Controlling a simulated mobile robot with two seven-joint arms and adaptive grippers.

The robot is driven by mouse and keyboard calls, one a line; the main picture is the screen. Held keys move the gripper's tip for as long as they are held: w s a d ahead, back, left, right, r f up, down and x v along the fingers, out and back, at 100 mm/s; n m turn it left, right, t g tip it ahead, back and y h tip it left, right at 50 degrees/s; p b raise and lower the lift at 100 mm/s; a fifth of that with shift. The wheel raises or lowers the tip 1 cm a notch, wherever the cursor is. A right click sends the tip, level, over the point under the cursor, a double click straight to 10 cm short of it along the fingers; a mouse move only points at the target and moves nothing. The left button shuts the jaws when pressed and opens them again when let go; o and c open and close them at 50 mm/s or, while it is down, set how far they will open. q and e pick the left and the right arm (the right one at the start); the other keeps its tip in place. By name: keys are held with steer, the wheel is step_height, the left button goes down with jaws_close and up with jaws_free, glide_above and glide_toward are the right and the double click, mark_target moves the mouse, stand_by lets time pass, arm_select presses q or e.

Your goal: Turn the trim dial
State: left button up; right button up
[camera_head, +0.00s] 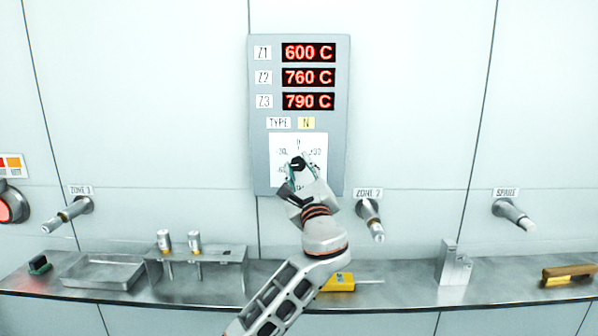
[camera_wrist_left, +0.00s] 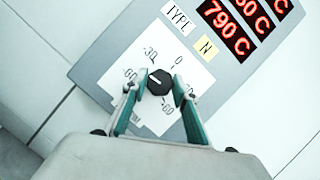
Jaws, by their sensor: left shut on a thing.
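The trim dial (camera_head: 298,163) is a black round knob on a white scale card low on the grey wall panel (camera_head: 258,150). It also shows in the left wrist view (camera_wrist_left: 159,83), with a small white mark that seems to point toward the -30 and -60 side of the scale. My left gripper (camera_wrist_left: 159,88) has its green-padded fingers closed on either side of the dial. In the head view my left gripper (camera_head: 297,175) covers the lower part of the card. My right gripper is not in view.
The panel's red displays (camera_head: 308,77) read 600, 760 and 790 C. Probes stick out from the wall at zone 3 (camera_head: 68,215), zone 2 (camera_head: 371,220) and spare (camera_head: 514,214). A metal shelf (camera_head: 400,294) below holds a tray (camera_head: 103,271), yellow meter (camera_head: 338,283) and brush (camera_head: 569,275).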

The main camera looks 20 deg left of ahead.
arm_select(q)
steer(key=shift+n+g+y, duration=0.3)
steer(key=shift+n+g, duration=0.25)
steer(key=shift+n, duration=0.85)
steer(key=shift+n+g+y, duration=0.3)
steer(key=shift+n+g, duration=0.25)
steer(key=shift+n, duration=0.85)
steer(key=o, duration=1.1)
steer(key=r, duration=0.9)
steer(key=shift+d+r, duration=0.25)
steer(key=shift+a+r, duration=0.15)
steer(key=shift+r, duration=0.2)
